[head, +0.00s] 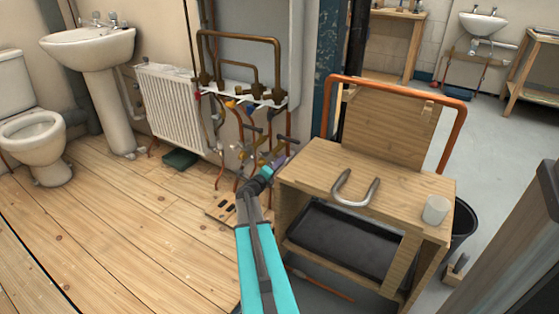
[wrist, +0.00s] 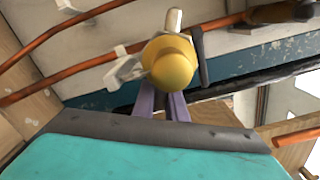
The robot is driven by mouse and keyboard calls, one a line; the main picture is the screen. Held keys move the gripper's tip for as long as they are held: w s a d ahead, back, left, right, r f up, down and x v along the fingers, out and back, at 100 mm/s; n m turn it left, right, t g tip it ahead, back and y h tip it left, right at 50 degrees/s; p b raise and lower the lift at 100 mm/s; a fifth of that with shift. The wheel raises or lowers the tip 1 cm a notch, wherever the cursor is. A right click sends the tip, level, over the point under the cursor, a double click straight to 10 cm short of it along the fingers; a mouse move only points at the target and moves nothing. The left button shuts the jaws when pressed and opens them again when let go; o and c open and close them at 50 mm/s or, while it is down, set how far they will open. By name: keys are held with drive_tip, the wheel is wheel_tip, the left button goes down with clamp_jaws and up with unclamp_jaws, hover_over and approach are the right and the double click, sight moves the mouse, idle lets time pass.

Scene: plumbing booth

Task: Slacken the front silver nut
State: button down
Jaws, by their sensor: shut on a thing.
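My gripper (wrist: 163,105) has slim purple fingers. In the wrist view they reach up to a rounded yellow fitting (wrist: 170,62) and are closed on it, with their tips partly hidden behind it. A pale silvery stub (wrist: 174,20) stands at the top of the fitting. I cannot pick out a separate front silver nut; it may be hidden. In the head view my gripper (head: 279,162) is among the pipes and valves by the wall, just left of the wooden bench, too small there to show its grip.
A wooden bench (head: 310,165) stands close on the right, with a bent grey pipe (head: 352,200) and a white cup (head: 436,209) on it. Copper pipes (wrist: 75,35) run along the wall near the fingers. A white radiator (head: 175,105) is left. The wooden floor (head: 120,220) is mostly clear.

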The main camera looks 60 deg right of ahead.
drive_tip(key=r+n+p, duration=0.1)
drive_tip(key=n+p, duration=0.3)
drive_tip(key=p, duration=0.1)
drive_tip(key=r+n+p, duration=0.2)
drive_tip(key=n+p, duration=0.2)
drive_tip(key=p, duration=0.2)
drive_tip(key=r+n+p, duration=0.2)
drive_tip(key=n+p, duration=0.2)
drive_tip(key=p, duration=0.2)
drive_tip(key=shift+w+r, duration=0.1)
drive_tip(key=shift+w, duration=0.15)
idle(0.4)
drive_tip(key=c, duration=1.8)
unclamp_jaws()
drive_tip(key=shift+a, duration=0.1)
